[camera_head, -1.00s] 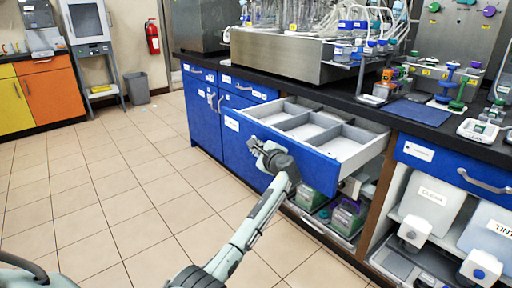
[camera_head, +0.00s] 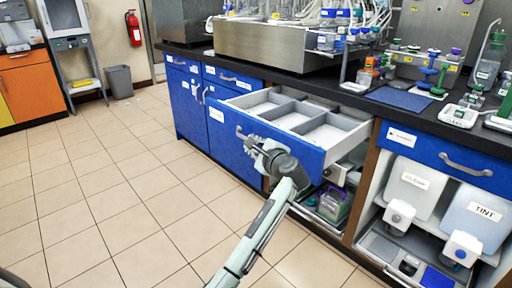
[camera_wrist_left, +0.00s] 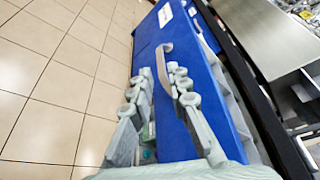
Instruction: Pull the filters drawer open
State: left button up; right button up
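The filters drawer is the blue-fronted drawer (camera_head: 305,152) that stands pulled out from the bench in the head view, its pale, divided inside showing empty. Its label is too small to read. The drawer front (camera_wrist_left: 207,88) also shows in the left wrist view, with its curved handle (camera_wrist_left: 161,66). My left gripper (camera_head: 258,147) is at the drawer front, over part of the handle. In the left wrist view its fingers (camera_wrist_left: 158,82) are apart, with the handle between them and gaps visible. My right gripper is not in view.
A black benchtop (camera_head: 300,78) with lab equipment runs above the drawer. Blue cabinet doors (camera_head: 232,140) are to its left. An open shelf with white containers (camera_head: 416,187) is to its right. The tiled floor (camera_head: 110,200) in front is clear.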

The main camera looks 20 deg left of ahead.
pick_arm(q)
jog(key=shift+v, duration=1.5)
jog(key=s+f+n+g+h, duration=0.1)
jog(key=s+f+n+h, duration=0.1)
jog(key=s+f, duration=0.45)
jog(key=s+a+f+n+g+h, duration=0.1)
jog(key=s+f+n, duration=0.15)
jog(key=f, duration=0.65)
jog(key=s+f+n+g+h, duration=0.1)
jog(key=s+f+g+h, duration=0.1)
jog(key=s+f, duration=0.5)
jog(key=s+d+f+n+g+h, duration=0.1)
jog(key=s+f+n+h, duration=0.1)
jog(key=s+f, duration=0.4)
jog(key=s+d+f+n+g+h, duration=0.2)
jog(key=s+f+n, duration=0.3)
jog(key=s, duration=1)
notch_tip(320, 180, down, 2)
jog(key=shift+s+f+h, duration=0.15)
jog(key=shift+s+h, duration=0.2)
jog(key=shift+h, duration=0.25)
jog(key=shift+d+n, duration=0.1)
jog(key=shift+n, duration=0.15)
